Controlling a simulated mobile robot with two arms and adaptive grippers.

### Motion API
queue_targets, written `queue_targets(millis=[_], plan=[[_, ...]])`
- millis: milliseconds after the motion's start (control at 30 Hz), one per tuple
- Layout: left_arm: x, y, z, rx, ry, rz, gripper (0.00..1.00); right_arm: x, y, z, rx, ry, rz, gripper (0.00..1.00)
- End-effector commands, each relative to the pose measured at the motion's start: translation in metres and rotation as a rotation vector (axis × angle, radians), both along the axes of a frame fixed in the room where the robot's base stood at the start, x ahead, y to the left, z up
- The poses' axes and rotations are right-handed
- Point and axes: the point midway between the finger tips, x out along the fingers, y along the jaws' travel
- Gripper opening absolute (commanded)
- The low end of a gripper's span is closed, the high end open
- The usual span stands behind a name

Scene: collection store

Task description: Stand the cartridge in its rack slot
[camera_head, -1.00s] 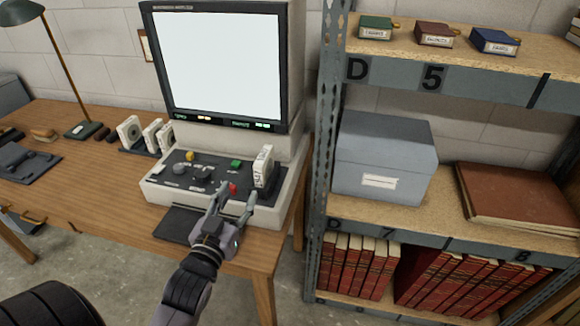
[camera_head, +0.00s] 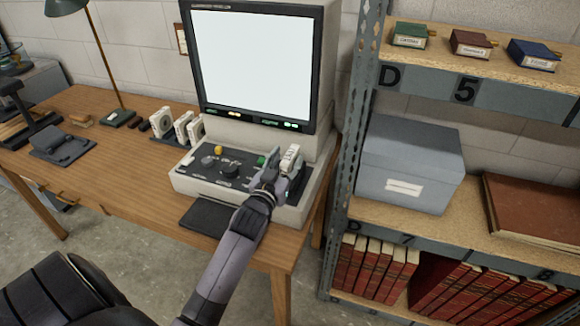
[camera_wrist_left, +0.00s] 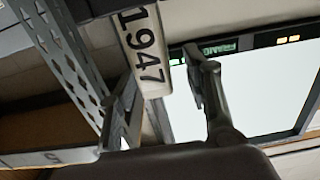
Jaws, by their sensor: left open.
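A white cartridge (camera_head: 290,158) stands upright in the black bay at the right end of the reader's control panel. Its label reads 1947 in the left wrist view (camera_wrist_left: 146,48). My left gripper (camera_head: 273,178) is at the cartridge, partly covering its lower part. In the left wrist view the fingers (camera_wrist_left: 160,72) are spread, with the cartridge's end between and beyond them; I cannot tell whether they touch it. The dark rack (camera_head: 168,139) stands on the desk left of the reader and holds several similar white cartridges. Any free slot is hard to make out. My right gripper is out of view.
The reader's lit screen (camera_head: 252,65) rises behind the panel. A metal shelf unit (camera_head: 352,150) with boxes and red books stands close on the right. A dark pad (camera_head: 208,216) lies in front of the reader. A desk lamp (camera_head: 118,117) stands farther left.

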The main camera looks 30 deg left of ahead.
Motion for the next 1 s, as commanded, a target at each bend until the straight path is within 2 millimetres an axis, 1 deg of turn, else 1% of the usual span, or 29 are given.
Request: queue_targets(millis=[33, 100, 200, 467, 567, 1000], plan=[[0.008, 0.0, 0.001, -0.002, 0.0, 0.0, 0.45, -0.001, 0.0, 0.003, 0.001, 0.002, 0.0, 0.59], [0.017, 0.003, 0.0, -0.001, 0.0, 0.0, 0.45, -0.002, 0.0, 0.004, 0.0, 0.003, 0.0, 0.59], [0.025, 0.005, 0.0, 0.0, 0.0, 0.0, 0.45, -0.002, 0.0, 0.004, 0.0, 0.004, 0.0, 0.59], [0.027, 0.005, -0.001, -0.001, 0.0, 0.0, 0.45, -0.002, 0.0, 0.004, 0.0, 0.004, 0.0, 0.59], [0.027, 0.005, -0.001, -0.001, 0.0, 0.0, 0.4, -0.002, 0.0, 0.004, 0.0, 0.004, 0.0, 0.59], [0.027, 0.005, -0.001, -0.001, 0.0, 0.0, 0.1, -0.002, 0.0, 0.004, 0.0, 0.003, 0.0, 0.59]])
